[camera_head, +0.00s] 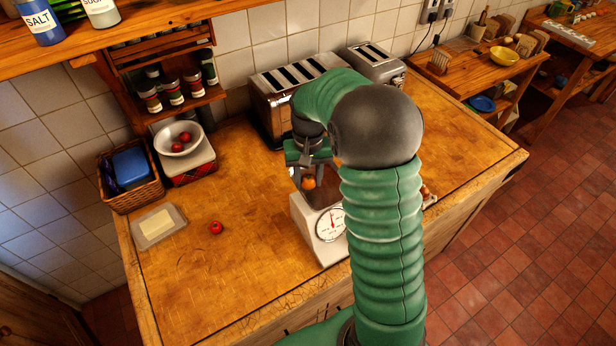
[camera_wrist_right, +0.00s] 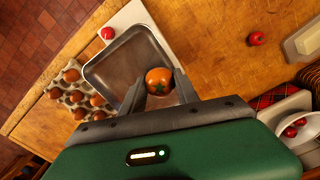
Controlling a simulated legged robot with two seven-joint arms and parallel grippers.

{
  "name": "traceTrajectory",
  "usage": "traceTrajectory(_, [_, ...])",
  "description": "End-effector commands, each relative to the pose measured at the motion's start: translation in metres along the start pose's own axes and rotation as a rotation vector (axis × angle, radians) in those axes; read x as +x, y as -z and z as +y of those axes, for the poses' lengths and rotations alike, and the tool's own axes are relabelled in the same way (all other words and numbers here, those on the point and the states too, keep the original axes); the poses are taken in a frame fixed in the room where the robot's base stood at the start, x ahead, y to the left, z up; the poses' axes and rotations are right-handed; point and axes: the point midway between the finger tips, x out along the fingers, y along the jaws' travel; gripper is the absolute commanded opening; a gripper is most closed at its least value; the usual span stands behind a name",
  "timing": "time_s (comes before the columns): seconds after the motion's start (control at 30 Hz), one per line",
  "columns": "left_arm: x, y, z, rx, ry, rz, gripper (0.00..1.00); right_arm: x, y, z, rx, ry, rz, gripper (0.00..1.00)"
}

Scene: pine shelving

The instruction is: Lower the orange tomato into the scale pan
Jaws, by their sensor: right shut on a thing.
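The orange tomato (camera_head: 308,183) is between the fingertips of my right gripper (camera_head: 307,178), which is shut on it. It also shows in the right wrist view (camera_wrist_right: 159,80), with its green star-shaped top facing the camera. The white scale (camera_head: 331,224) with a round dial stands on the counter just below. Its square metal pan (camera_wrist_right: 122,60) shows in the right wrist view, where the tomato overlaps the pan's right side. The height of the gap between them is hard to tell. My arm hides part of the scale in the head view. My left gripper is not in view.
A red round thing (camera_wrist_right: 107,33) is at the pan's corner. An egg tray (camera_wrist_right: 80,90) sits beside the scale. A red tomato (camera_head: 215,227), a butter dish (camera_head: 158,225) and a bowl (camera_head: 180,140) of red tomatoes are left. Toasters (camera_head: 275,105) stand behind. The counter's front left is clear.

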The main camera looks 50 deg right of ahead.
Motion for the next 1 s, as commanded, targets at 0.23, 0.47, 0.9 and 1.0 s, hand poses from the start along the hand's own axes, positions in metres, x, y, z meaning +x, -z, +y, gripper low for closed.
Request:
traceTrajectory(0.23, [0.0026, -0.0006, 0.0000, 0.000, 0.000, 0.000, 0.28, 0.0044, 0.0000, 0.0000, 0.000, 0.000, 0.000, 0.26])
traceTrajectory(0.47, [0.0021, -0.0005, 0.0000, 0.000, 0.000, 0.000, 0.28, 0.0038, 0.0000, 0.0000, 0.000, 0.000, 0.000, 0.38])
traceTrajectory(0.9, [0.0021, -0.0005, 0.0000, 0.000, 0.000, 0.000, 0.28, 0.0037, 0.0000, 0.0000, 0.000, 0.000, 0.000, 0.63])
traceTrajectory(1.0, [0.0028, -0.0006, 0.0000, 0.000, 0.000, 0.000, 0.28, -0.0002, 0.0005, -0.0001, 0.000, 0.000, 0.001, 0.63])
